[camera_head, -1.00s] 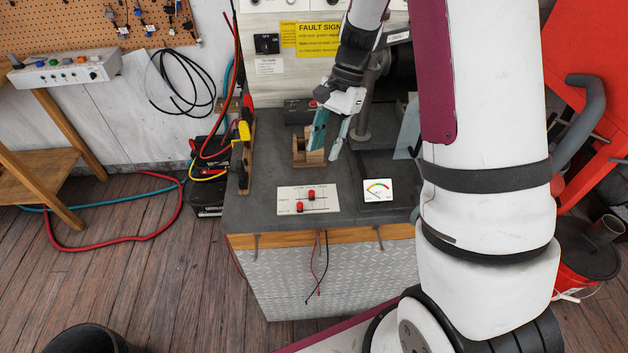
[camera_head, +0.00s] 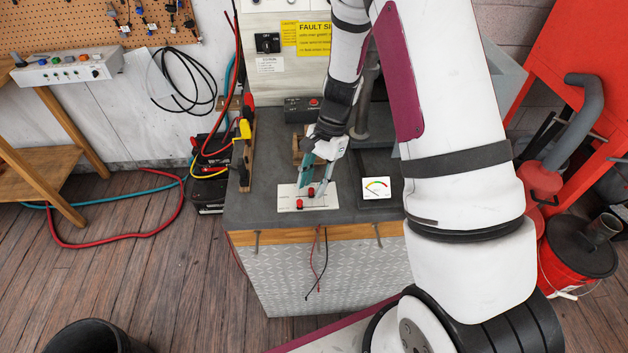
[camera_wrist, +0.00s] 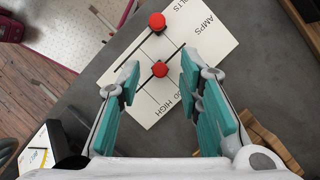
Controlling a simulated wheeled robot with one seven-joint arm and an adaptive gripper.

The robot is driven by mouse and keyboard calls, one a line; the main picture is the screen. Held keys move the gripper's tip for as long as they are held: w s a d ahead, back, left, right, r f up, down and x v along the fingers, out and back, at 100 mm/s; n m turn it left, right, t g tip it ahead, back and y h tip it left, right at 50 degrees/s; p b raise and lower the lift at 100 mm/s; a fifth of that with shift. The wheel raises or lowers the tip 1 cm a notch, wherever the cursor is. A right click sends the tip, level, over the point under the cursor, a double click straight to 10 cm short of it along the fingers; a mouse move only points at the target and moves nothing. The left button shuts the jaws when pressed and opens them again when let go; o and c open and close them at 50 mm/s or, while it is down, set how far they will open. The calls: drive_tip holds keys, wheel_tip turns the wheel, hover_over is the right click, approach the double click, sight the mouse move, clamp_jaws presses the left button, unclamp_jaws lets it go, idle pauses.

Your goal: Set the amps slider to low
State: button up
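The slider panel (camera_head: 285,201) is a white plate on the grey bench top with two red knobs on dark slots. In the wrist view, the amps knob (camera_wrist: 160,69) seems to be the one nearer my gripper, with AMPS lettering by its row. The other red knob (camera_wrist: 157,21) lies farther up, by the VOLTS lettering. My gripper (camera_wrist: 160,82) is open, its teal-padded fingers on either side of the amps knob. In the head view my gripper (camera_head: 313,183) points down over the panel's far row. I cannot tell whether it touches the knob.
A meter (camera_head: 376,188) with a coloured dial lies right of the panel. A wooden block (camera_wrist: 270,140) stands near the right finger in the wrist view. A dark box with a red button (camera_head: 303,108) is behind.

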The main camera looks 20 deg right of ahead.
sight(295, 199)
clamp_jaws()
drive_tip(key=shift+w+a, duration=0.3)
drive_tip(key=shift+a, duration=0.5)
drive_tip(key=shift+w+a, duration=0.3)
drive_tip(key=shift+a, duration=0.5)
unclamp_jaws()
drive_tip(key=shift+a, duration=0.1)
